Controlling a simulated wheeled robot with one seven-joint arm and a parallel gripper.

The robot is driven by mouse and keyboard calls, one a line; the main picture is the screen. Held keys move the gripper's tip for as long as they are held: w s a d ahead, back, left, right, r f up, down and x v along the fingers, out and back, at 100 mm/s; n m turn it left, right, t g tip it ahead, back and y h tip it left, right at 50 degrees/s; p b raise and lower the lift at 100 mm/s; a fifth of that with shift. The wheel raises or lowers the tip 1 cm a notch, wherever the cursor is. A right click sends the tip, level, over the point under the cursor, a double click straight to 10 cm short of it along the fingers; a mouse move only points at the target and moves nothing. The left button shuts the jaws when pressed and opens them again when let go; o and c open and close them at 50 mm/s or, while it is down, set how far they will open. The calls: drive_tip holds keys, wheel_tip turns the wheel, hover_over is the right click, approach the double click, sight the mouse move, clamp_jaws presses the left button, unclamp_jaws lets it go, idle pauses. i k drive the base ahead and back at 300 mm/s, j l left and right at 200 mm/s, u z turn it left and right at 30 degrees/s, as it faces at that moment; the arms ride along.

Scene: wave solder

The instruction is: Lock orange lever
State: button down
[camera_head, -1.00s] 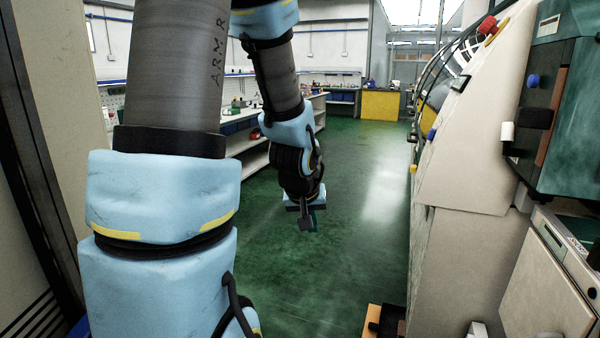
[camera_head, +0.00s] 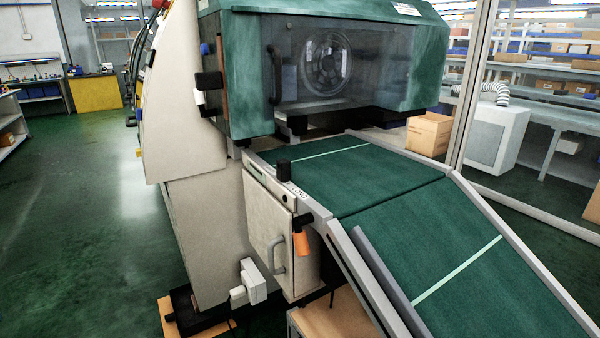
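The orange lever (camera_head: 301,243) hangs from a dark pivot on the near side rail of the green conveyor, near the middle of the head view. Its orange grip points down, beside the white cabinet door. My gripper is not in view now, so its state does not show.
The green conveyor (camera_head: 400,205) slopes down toward the lower right. A machine with a green hood (camera_head: 420,60) stands behind it. The white cabinet (camera_head: 262,225) with a grey handle sits below the rail. Green floor (camera_head: 80,220) is open at left.

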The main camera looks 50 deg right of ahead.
sight(299, 236)
drive_tip(key=z, duration=1.55)
